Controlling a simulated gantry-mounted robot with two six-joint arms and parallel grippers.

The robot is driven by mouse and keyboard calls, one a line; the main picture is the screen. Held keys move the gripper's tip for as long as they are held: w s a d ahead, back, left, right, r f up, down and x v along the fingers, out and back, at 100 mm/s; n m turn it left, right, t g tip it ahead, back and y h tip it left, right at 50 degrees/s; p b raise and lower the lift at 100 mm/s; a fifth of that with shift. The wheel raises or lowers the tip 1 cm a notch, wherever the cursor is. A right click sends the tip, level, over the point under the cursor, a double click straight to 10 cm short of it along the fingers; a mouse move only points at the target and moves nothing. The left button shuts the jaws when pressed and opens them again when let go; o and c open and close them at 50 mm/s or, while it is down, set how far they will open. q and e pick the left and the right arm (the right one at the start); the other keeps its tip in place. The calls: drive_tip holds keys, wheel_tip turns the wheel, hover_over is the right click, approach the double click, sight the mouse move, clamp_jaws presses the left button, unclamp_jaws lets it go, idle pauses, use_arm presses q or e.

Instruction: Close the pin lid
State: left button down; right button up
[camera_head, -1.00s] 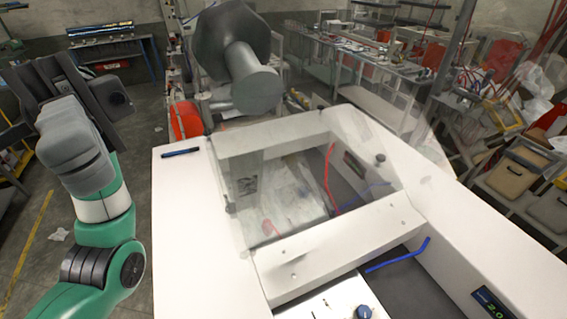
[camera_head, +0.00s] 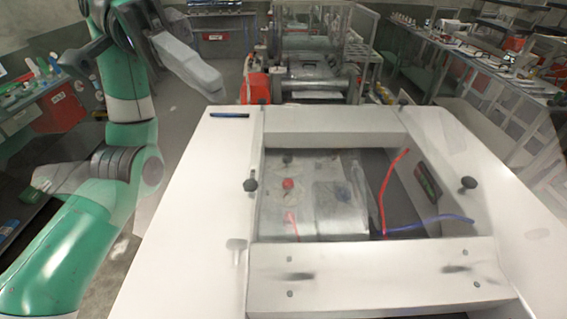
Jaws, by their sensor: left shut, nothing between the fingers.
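The white film glove box (camera_head: 185,205) fills the middle and right, with a framed square opening in its top. Small dark pins or knobs stand around the opening: one at the left (camera_head: 250,184), one at the right (camera_head: 469,182), and two at the back. I cannot clearly make out the lid; a clear panel may be hard to see against the background. My left gripper (camera_head: 216,91) is shut and empty, beyond the box's back left corner and apart from it. My right gripper is not in view.
Red and blue tubes (camera_head: 428,222) show inside the opening. A small dark blue pen-like item (camera_head: 229,115) lies on the back left rim. A machine with clear guards (camera_head: 312,78) stands behind the box. Cluttered benches line both sides.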

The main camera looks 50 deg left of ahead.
sight(266, 175)
use_arm(q)
drive_tip(key=s+x, duration=0.1)
drive_tip(key=x, duration=0.3)
drive_tip(key=s+b+x, duration=0.1)
drive_tip(key=x, duration=0.3)
drive_tip(key=s+b+x, duration=0.1)
drive_tip(key=x, duration=0.3)
drive_tip(key=shift+w+d+f, duration=0.1)
drive_tip(key=shift+d+f, duration=0.05)
drive_tip(key=shift+f, duration=0.15)
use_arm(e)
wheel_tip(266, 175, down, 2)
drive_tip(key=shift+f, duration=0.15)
